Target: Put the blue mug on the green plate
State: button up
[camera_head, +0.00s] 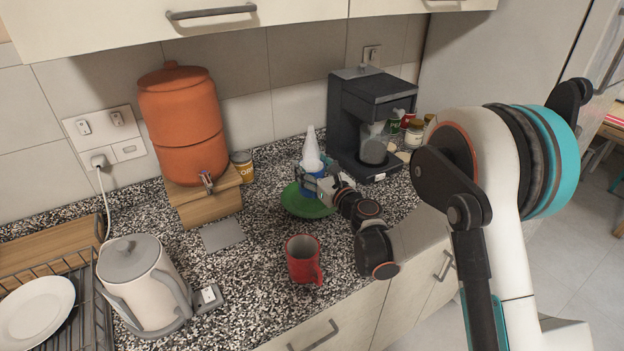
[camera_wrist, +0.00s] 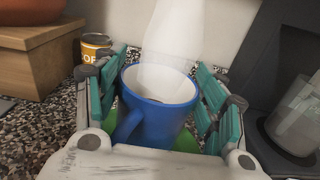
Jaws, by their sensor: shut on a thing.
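The blue mug (camera_wrist: 157,122) stands upright between the two teal-padded fingers of my gripper (camera_wrist: 162,82), which is shut on it; its handle points toward the wrist camera. In the head view the blue mug (camera_head: 309,186) is partly hidden by my gripper (camera_head: 318,184). The green plate (camera_head: 303,208) lies on the counter under and around the mug. A strip of the green plate also shows below the mug in the wrist view (camera_wrist: 188,143). I cannot tell whether the mug's base touches the plate.
A translucent white cone-shaped item (camera_head: 311,150) stands close behind the mug. A black coffee machine (camera_head: 345,125) is to the right, a red mug (camera_head: 302,262) in front. An orange dispenser (camera_head: 182,125) and a kettle (camera_head: 140,275) are to the left.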

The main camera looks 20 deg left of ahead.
jog(key=shift+f+b, duration=0.4)
jog(key=shift+f, duration=1.4)
jog(key=shift+f, duration=0.1)
jog(key=o, duration=1.4)
jog(key=shift+s+d, duration=0.2)
jog(key=shift+d, duration=0.05)
jog(key=v, duration=0.9)
jog(key=shift+s+d, duration=0.15)
jog(key=shift+d, duration=0.05)
jog(key=shift+b+v, duration=0.8)
jog(key=shift+b, duration=0.05)
jog(key=shift+s+d, duration=0.1)
jog(key=shift+s, duration=0.05)
